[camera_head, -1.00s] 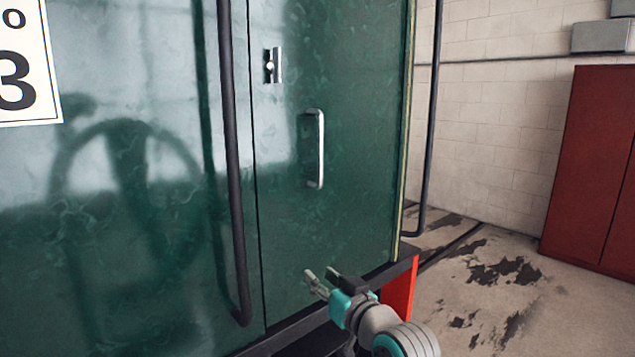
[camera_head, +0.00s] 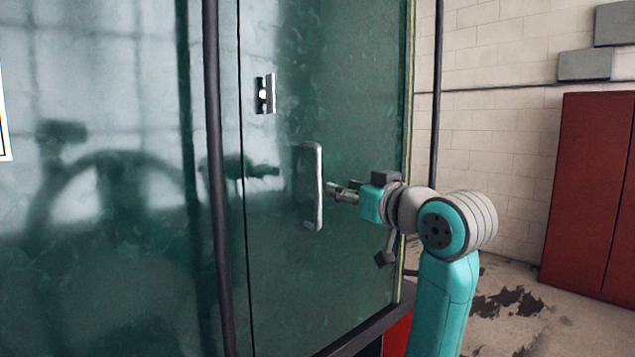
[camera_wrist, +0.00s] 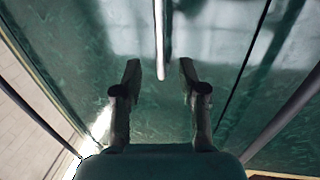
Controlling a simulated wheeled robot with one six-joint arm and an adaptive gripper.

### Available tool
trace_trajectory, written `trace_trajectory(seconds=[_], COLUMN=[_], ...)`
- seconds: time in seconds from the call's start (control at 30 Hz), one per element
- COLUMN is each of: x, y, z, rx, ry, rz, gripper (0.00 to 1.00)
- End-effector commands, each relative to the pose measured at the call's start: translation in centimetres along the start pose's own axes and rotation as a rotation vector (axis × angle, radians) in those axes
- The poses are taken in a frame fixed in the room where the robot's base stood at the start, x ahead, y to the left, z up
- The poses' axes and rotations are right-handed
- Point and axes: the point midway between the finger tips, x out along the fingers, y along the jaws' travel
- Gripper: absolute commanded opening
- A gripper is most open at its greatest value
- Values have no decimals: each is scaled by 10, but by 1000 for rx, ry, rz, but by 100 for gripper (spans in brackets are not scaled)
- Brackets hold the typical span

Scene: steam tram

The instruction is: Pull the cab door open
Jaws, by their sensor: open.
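The green cab door (camera_head: 300,270) looks closed, with a thin dark seam along its left edge. It bears a vertical silver pull handle (camera_head: 318,188) and a small metal latch plate (camera_head: 265,94) higher up. My gripper (camera_head: 334,191) is open just to the right of the handle at about its mid height. In the wrist view, the handle (camera_wrist: 160,45) points down between my two spread fingers (camera_wrist: 160,82), its end near their tips. I cannot tell whether a finger touches it.
A dark vertical grab rail (camera_head: 216,200) stands left of the door seam, and another rail (camera_head: 436,100) stands at the right corner. A dark step edge (camera_head: 365,335) runs below the door. A red cabinet (camera_head: 590,190) stands by the wall. Stained floor lies at the right.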

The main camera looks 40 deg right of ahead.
Motion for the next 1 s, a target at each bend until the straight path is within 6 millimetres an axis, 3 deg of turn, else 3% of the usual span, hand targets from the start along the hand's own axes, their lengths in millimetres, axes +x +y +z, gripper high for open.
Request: trace_trajectory(seconds=[0.5, 0.7, 1.0], x=[83, 99, 102], y=[-1, -1, 0], z=[1, 1, 1], rx=[1, 0, 0], ry=[-1, 0, 0], rz=[-1, -1, 0], gripper=[41, 41, 41])
